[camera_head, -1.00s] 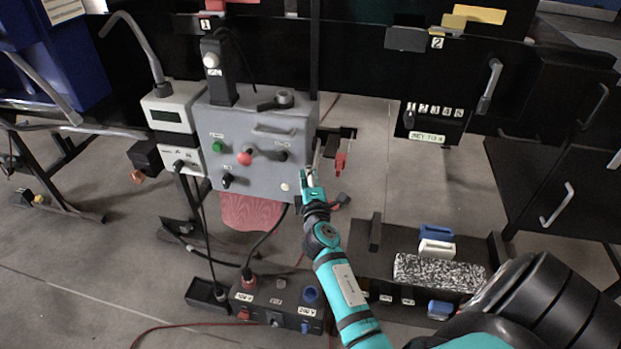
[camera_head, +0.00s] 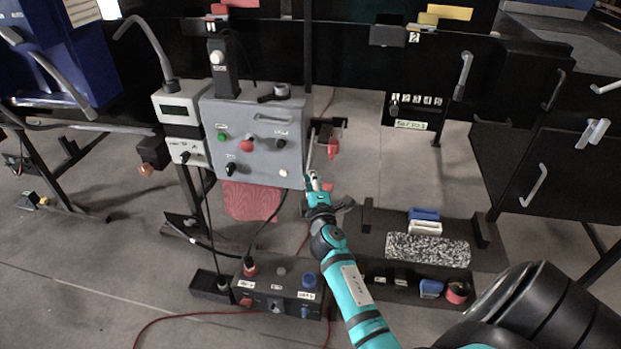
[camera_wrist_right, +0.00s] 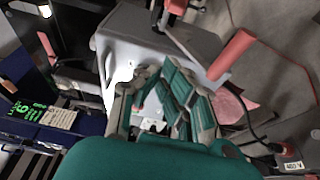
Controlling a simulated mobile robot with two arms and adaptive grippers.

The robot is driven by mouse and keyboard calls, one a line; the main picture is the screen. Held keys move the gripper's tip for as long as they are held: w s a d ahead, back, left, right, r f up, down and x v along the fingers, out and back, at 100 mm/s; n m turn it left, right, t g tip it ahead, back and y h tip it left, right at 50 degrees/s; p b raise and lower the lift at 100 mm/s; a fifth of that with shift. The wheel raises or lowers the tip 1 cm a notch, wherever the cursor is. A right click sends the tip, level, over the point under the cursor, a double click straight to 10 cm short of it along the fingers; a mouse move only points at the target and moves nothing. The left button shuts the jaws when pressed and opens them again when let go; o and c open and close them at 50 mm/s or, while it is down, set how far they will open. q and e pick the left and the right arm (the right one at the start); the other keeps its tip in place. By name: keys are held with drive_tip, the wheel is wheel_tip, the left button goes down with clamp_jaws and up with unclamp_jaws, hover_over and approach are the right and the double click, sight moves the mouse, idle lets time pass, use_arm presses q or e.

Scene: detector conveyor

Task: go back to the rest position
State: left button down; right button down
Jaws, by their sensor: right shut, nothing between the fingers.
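My right gripper (camera_head: 316,182) is at the end of the teal arm in the head view, just right of the grey control box's lower right corner. In the right wrist view my right gripper (camera_wrist_right: 155,120) shows its teal and grey fingers brought together with nothing held. The grey control box (camera_head: 265,125) carries a green button, a red button and dark knobs on its front; it also shows in the right wrist view (camera_wrist_right: 120,50) beyond the fingers. I cannot tell whether the gripper touches the box. My left gripper is not in view.
A red-handled part (camera_head: 332,148) hangs at the box's right side, close to the gripper. A black power box (camera_head: 280,290) with cables stands below. A low black tray (camera_head: 375,245) holds a speckled block (camera_head: 427,250). Dark cabinets (camera_head: 520,150) stand at right.

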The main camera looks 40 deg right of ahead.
drive_tip(key=s+a+f+m+g+y, duration=0.15)
drive_tip(key=s+a+f, duration=0.3)
drive_tip(key=f, duration=0.65)
drive_tip(key=s+a+f+m+g+y, duration=0.1)
drive_tip(key=s+a+f+g+y, duration=0.4)
drive_tip(key=f, duration=0.7)
drive_tip(key=s+a+f+m+g, duration=0.15)
drive_tip(key=s+a+f, duration=0.35)
drive_tip(key=f, duration=0.6)
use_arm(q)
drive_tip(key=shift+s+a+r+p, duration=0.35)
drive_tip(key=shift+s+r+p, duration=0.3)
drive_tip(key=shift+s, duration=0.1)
use_arm(e)
drive_tip(key=s+a+f+m+g, duration=0.1)
drive_tip(key=s+f, duration=0.4)
drive_tip(key=s, duration=0.7)
drive_tip(key=s+a+f+m+g+y, duration=0.1)
drive_tip(key=s+f, duration=0.5)
drive_tip(key=s, duration=0.6)
drive_tip(key=s+a+f+m+g+y, duration=0.1)
drive_tip(key=s+a+f+m+g, duration=0.2)
drive_tip(key=s, duration=0.9)
wheel_tip(320, 180, down, 2)
drive_tip(key=shift+s+f+m+g, duration=0.15)
drive_tip(key=shift+s+m+g, duration=0.25)
drive_tip(key=shift+g, duration=0.5)
